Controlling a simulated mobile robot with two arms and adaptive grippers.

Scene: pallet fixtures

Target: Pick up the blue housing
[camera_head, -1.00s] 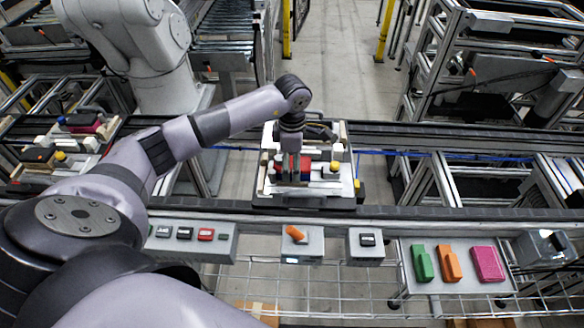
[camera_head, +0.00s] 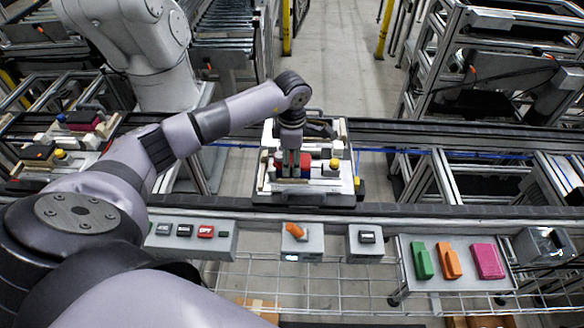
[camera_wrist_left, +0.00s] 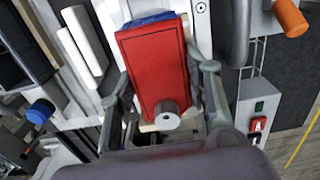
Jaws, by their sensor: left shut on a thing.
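The blue housing (camera_wrist_left: 152,19) shows only as a blue edge past the top of a red block (camera_wrist_left: 153,66) with a grey round knob, in the left wrist view. The red block hides the rest of it. My left gripper (camera_wrist_left: 163,80) has one finger along each side of this stack and is shut on it. In the head view, my left gripper (camera_head: 291,168) points down into the white pallet fixture (camera_head: 335,188), with the red block (camera_head: 306,160) beside its fingers. The stack's height above the fixture is unclear. My right gripper is out of view.
The fixture sits on a dark conveyor (camera_head: 420,212). Another loaded fixture (camera_head: 60,150) stands at the left. A button panel (camera_head: 190,238) and a side tray with green (camera_head: 422,260), orange (camera_head: 448,260) and pink (camera_head: 487,260) pieces line the front.

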